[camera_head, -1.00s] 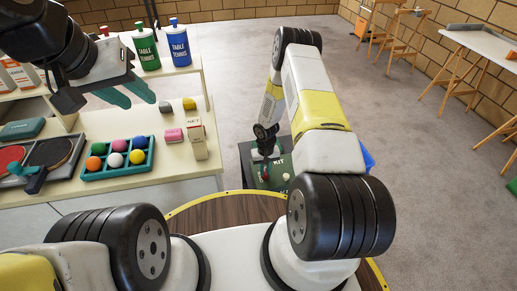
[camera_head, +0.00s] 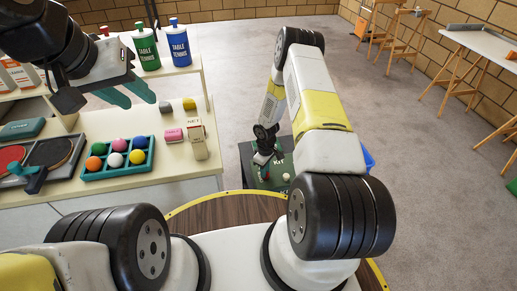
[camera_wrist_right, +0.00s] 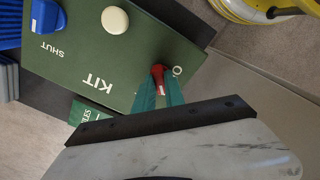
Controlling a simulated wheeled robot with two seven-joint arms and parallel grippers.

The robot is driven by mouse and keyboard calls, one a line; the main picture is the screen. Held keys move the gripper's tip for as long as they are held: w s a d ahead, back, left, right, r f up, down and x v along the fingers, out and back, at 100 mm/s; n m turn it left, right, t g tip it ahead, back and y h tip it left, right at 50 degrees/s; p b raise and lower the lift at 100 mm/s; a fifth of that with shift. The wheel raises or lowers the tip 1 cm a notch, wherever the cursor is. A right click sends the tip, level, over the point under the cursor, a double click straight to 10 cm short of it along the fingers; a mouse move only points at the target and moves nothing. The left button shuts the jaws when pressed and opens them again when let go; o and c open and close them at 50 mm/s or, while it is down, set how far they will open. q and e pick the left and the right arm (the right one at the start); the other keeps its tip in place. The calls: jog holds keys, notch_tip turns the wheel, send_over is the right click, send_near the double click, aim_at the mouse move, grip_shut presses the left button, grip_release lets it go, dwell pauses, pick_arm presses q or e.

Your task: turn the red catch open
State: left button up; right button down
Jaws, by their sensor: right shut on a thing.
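The red catch (camera_wrist_right: 157,70) sits on a dark green board (camera_wrist_right: 100,62) lettered KIT and SHUT, near a small pale ring mark. My right gripper (camera_wrist_right: 160,88) is shut on the catch, its teal fingers on either side of it. The catch's red end shows beyond the fingertips. In the head view the green board (camera_head: 274,180) lies right of the bench, and the catch is mostly hidden by my right gripper. My left gripper (camera_head: 127,91) is open and empty above the bench at the left.
The bench holds a teal tray (camera_head: 118,172) of coloured balls, a net box (camera_head: 197,139) and paddles.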

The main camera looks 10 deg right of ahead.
jog(key=n, duration=0.4)
jog(key=shift+s+n, duration=0.1)
jog(key=shift+n, duration=0.2)
jog(key=shift+d+n, duration=0.1)
jog(key=shift+n, duration=2.1)
jog(key=c, duration=1.4)
grip_release()
notch_tip(320, 180, up, 8)
jog(key=shift+f, duration=0.1)
